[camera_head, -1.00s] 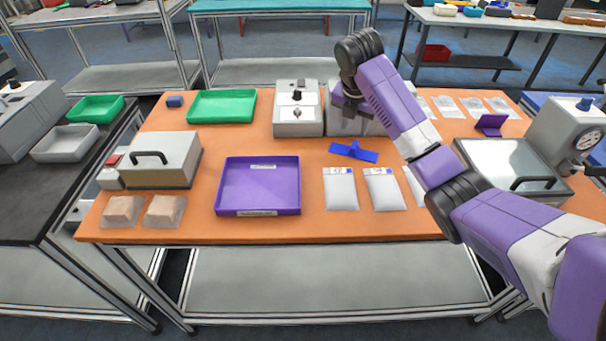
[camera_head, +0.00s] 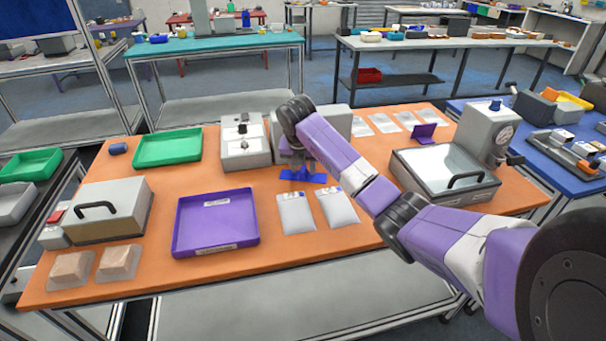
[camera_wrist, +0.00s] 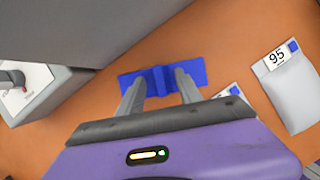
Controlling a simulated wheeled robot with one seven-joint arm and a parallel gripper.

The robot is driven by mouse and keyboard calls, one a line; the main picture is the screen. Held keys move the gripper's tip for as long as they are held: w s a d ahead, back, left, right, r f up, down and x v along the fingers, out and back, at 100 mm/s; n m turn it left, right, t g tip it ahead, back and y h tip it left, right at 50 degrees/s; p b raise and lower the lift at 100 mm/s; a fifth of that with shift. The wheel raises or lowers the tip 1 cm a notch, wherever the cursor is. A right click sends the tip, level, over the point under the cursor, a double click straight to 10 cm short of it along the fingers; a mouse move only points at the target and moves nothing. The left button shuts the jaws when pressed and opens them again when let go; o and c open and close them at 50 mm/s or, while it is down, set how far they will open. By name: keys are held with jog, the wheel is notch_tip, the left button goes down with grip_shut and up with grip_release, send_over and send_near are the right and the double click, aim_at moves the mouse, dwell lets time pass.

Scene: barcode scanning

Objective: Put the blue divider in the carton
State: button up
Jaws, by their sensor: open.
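The blue divider (camera_head: 318,178) lies on the orange table behind the white packets. It also shows in the wrist view (camera_wrist: 159,76), a flat blue strip with a raised ridge across its middle. My gripper (camera_head: 299,172) is pointed down at it, partly hiding it in the head view. In the wrist view the two fingers (camera_wrist: 160,82) are apart, on either side of the ridge, with nothing visibly gripped. I cannot tell whether the fingertips touch the divider. No carton can be made out for certain.
Grey machines (camera_head: 243,146) stand close behind and beside my gripper. White packets (camera_head: 296,213) lie in front of the divider. A purple tray (camera_head: 215,222) is at the left front, a green tray (camera_head: 168,148) behind it. A glass-topped grey box (camera_head: 445,172) is at the right.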

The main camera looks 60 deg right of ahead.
grip_shut()
dwell(0.5)
